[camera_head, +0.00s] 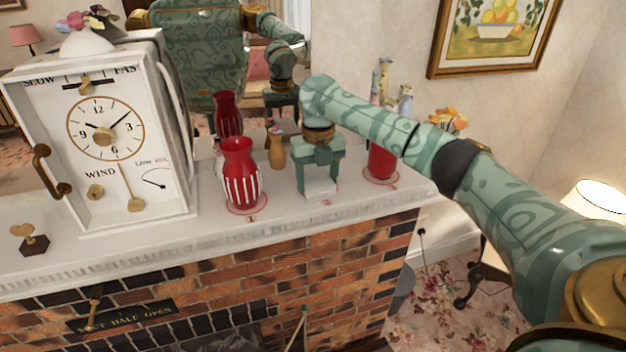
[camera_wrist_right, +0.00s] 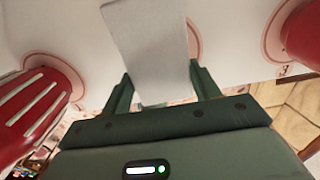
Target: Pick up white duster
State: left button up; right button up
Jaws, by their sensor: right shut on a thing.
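The white duster (camera_head: 320,187) is a pale, flat piece at the mantel top, between the fingers of my right gripper (camera_head: 318,180). In the right wrist view the duster (camera_wrist_right: 150,45) reaches out past the fingers (camera_wrist_right: 163,88) over the white surface. My right gripper points down and is shut on the duster. I cannot tell whether the duster still touches the mantel. My left gripper is not in view.
A red striped vase (camera_head: 241,175) stands left of the gripper and another red vase (camera_head: 382,163) right of it. A small tan vase (camera_head: 276,150) is behind. A large white clock (camera_head: 105,150) fills the left of the mantel (camera_head: 150,238). A mirror stands behind.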

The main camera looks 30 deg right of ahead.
aim_at(317, 180)
jog(key=shift+r, duration=0.45)
notch_tip(317, 180, up, 3)
jog(key=shift+s+p, duration=0.1)
jog(key=shift+p, duration=0.4)
jog(key=s+a+r+p, duration=0.1)
jog(key=s+a+r, duration=0.2)
jog(key=s, duration=0.3)
jog(key=s+a+r+p, duration=0.1)
jog(key=s+a+r, duration=0.2)
jog(key=s+r, duration=0.3)
jog(key=shift+a, duration=0.3)
jog(key=shift+s, duration=0.1)
